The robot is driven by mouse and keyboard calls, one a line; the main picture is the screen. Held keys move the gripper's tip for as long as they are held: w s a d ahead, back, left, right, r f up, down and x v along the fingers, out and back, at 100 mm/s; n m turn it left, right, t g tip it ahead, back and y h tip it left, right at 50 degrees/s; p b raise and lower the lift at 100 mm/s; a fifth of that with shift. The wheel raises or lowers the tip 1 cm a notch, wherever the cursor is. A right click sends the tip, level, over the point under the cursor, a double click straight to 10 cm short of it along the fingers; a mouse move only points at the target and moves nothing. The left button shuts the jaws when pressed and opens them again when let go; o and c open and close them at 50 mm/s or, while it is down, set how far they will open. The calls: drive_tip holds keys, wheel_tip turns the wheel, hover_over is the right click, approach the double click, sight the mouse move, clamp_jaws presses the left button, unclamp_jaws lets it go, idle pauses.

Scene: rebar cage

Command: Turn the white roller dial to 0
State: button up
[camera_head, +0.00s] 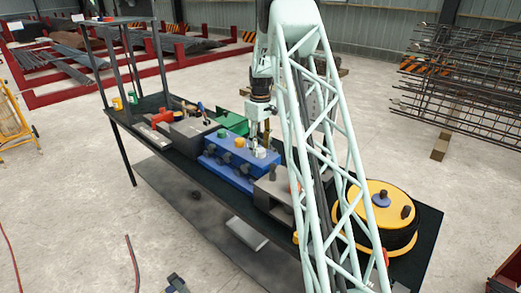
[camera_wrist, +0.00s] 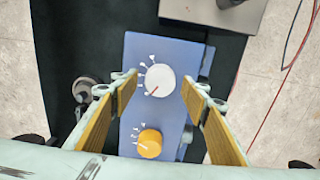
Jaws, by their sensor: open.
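The white roller dial (camera_wrist: 159,80) sits on top of a blue box (camera_wrist: 140,50) in the wrist view. A red pointer line on it points toward its lower left, and small white marks run along its left side. Their figures are too small to read. My gripper (camera_wrist: 158,92) is open, with one yellow-padded finger on each side of the dial and apart from it. In the head view my gripper (camera_head: 258,138) is over the right part of the blue box (camera_head: 225,170), and the white dial (camera_head: 260,153) shows just below it.
A yellow dial (camera_wrist: 149,143) sits on the same box, near the white one. A grey box (camera_head: 275,195) stands to the right and a green bin (camera_head: 232,122) behind. A large yellow-topped reel (camera_head: 380,205) stands at the right end of the dark table (camera_head: 425,225).

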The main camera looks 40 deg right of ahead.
sight(260, 150)
wheel_tip(260, 150, up, 11)
idle(0.6)
drive_tip(key=shift+a, duration=0.1)
idle(0.6)
